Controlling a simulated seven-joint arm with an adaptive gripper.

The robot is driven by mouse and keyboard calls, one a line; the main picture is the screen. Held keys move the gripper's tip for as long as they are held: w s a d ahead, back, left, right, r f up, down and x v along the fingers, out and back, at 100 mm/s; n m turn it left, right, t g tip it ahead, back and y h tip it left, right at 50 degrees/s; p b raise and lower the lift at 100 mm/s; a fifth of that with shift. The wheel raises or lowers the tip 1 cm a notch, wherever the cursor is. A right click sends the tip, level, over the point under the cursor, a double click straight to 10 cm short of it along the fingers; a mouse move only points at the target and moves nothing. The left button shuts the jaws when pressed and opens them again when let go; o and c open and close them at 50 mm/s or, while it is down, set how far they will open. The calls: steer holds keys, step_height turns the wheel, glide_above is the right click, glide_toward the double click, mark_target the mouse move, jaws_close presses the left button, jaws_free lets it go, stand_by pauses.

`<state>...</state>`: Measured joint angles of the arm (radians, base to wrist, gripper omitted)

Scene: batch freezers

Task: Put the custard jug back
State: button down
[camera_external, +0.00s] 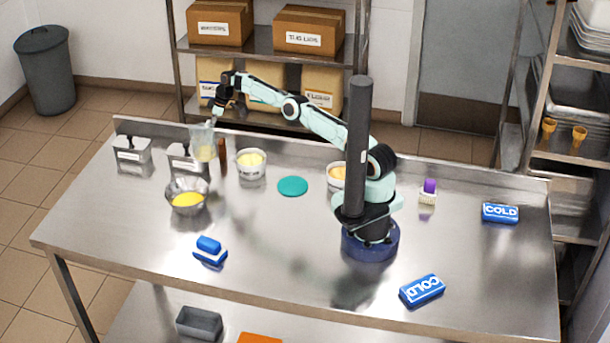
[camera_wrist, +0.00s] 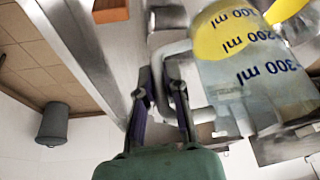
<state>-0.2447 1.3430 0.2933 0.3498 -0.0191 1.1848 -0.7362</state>
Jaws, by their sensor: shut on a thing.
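The custard jug (camera_external: 203,143) is a clear measuring jug with yellow custard in its lower part. It is held up off the table and looks roughly upright, above and behind the metal bowl (camera_external: 187,196). My gripper (camera_external: 219,103) is at the jug's top right. In the wrist view my gripper (camera_wrist: 163,90) is shut on the handle of the jug (camera_wrist: 258,92), which shows blue ml markings. The bowl holds bright yellow custard, and yellow shows at that view's top right corner. A flat teal disc (camera_external: 293,186) lies bare on the table, right of the jug.
Two labelled metal containers (camera_external: 131,153) stand at the back left. A brown bottle (camera_external: 222,153) and a white tub (camera_external: 251,172) stand near the jug. Another tub (camera_external: 336,180) is beside my arm. The front middle of the steel table is clear.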

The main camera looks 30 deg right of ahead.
steer(key=shift+a, duration=0.1)
steer(key=shift+s+f+n, duration=0.2)
steer(key=shift+s+n, duration=0.1)
steer(key=shift+n, duration=0.3)
steer(key=shift+a+f, duration=0.1)
steer(key=shift+f, duration=0.1)
steer(key=shift+g, duration=0.3)
steer(key=shift+s+f, duration=0.15)
